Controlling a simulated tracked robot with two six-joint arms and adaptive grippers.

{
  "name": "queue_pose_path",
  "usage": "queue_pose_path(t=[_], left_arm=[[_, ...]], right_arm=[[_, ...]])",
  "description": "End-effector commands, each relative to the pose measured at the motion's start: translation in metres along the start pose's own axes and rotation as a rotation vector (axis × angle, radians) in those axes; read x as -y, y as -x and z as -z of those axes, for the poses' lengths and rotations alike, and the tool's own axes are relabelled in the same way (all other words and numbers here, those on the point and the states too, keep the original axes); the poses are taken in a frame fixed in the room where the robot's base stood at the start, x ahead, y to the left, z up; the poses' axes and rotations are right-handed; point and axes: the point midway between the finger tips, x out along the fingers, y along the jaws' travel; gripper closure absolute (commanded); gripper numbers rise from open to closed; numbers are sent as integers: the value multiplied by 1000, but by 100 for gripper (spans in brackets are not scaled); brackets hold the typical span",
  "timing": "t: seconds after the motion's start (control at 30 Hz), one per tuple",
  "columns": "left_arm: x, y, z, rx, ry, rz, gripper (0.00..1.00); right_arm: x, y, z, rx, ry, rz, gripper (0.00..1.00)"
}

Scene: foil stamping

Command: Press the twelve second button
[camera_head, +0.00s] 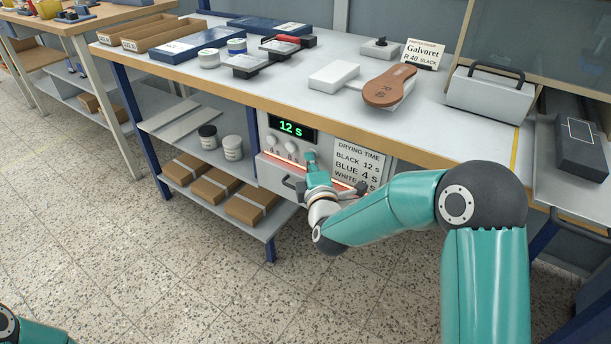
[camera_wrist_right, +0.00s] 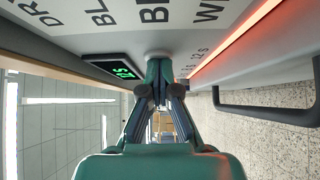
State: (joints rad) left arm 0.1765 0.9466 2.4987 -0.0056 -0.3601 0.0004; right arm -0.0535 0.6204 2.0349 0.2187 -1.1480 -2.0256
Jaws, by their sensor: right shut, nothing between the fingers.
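The drying unit's front panel (camera_head: 262,150) is under the bench top. Its display (camera_head: 291,127) shows 12 s in green, and green digits also show in the right wrist view (camera_wrist_right: 122,73). Two round pale buttons, the left one (camera_head: 272,142) and the middle one (camera_head: 291,149), show below the display. My right gripper (camera_head: 310,157) is shut and empty, its tips at the right end of the button row. In the right wrist view its tips (camera_wrist_right: 159,64) meet a pale round knob (camera_wrist_right: 158,54); a small gap cannot be ruled out. My left gripper is out of view.
A drying time card (camera_head: 358,163) lists black 12 s, blue 4 s and a white line. A glowing red slot (camera_wrist_right: 232,42) and a dark handle (camera_wrist_right: 265,108) lie close to my right gripper. A brown sole-shaped piece (camera_head: 389,86) sits on the bench (camera_head: 330,108) above.

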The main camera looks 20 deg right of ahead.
Motion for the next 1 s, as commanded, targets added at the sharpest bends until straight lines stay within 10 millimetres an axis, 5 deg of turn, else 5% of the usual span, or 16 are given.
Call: queue_pose_path(t=[0.07, 0.33, 0.7, 1.0], left_arm=[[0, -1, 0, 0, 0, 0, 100], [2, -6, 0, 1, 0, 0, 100], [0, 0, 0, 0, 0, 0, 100], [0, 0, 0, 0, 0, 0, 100]], right_arm=[[-4, 0, -4, 20, -6, -11, 100], [-2, 27, 31, 0, 2, -3, 100], [0, 104, 31, -3, 3, 0, 100], [0, 123, 32, -3, 3, -1, 100]])
